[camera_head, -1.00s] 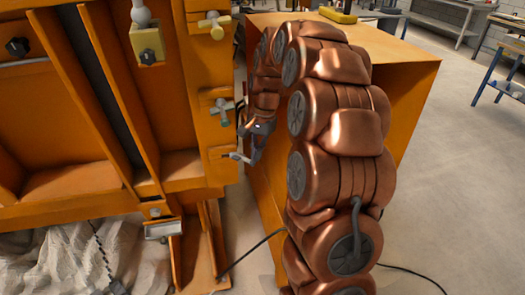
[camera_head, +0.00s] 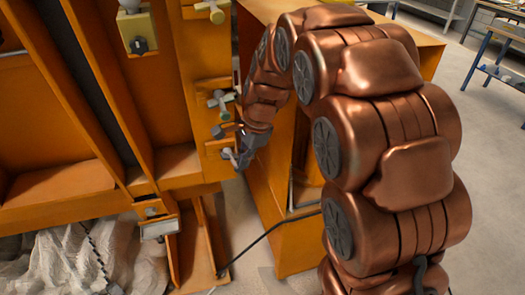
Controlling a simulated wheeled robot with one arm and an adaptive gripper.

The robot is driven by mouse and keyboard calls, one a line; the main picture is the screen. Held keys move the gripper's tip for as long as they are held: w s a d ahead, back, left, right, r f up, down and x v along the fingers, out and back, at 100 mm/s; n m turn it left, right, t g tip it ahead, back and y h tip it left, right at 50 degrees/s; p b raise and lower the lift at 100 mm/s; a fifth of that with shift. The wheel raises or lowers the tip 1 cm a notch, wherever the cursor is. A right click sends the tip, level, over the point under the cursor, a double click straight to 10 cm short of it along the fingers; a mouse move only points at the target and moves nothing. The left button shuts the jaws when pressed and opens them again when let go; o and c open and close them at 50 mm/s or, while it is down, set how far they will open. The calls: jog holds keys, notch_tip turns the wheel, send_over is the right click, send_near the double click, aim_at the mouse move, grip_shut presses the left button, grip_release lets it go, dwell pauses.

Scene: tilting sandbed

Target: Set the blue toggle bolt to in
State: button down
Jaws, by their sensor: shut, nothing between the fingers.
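Several toggle bolts sit one above another on the orange upright. The top one (camera_head: 213,9) is cream. The middle one (camera_head: 218,99) has a dull grey-green crossed handle. The lowest one (camera_head: 230,156) looks blue-grey and sticks out at the upright's right edge; I take it for the blue toggle bolt, though its colour is faint. My gripper (camera_head: 222,131) is shut and empty. It points left, between the middle and lowest bolts. I cannot tell whether it touches the lowest bolt. Part of that bolt is hidden by my gripper.
The orange sandbed frame (camera_head: 80,190) fills the left, with pale sand or rock (camera_head: 70,260) below. An orange cabinet (camera_head: 295,262) stands behind my arm. A black cable (camera_head: 265,237) runs near its base. Grey floor is open at the right.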

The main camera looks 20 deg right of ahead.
jog(key=shift+s+a+m+t+p, duration=0.15)
jog(key=shift+a+m+p, duration=0.05)
jog(key=shift+a+m, duration=0.35)
jog(key=shift+s+a+m+t+p, duration=0.15)
jog(key=shift+a+m+p, duration=0.05)
jog(key=shift+a+m, duration=0.3)
jog(key=shift+d+r, duration=0.1)
jog(key=shift+r, duration=0.15)
jog(key=s+d, duration=0.7)
jog(key=d, duration=0.3)
jog(key=s+a+n+g+h, duration=0.1)
jog(key=s+a+n, duration=0.2)
jog(key=s+n, duration=0.6)
jog(key=s+a+n+g+h, duration=0.1)
jog(key=s+a+n+g, duration=0.1)
jog(key=s+n, duration=0.7)
jog(key=s+a+r, duration=0.1)
jog(key=s, duration=0.4)
jog(key=shift+s+a+g+h, duration=0.25)
jog(key=shift+s+g+h, duration=0.05)
jog(key=shift+s+h, duration=0.1)
jog(key=shift+w, duration=0.1)
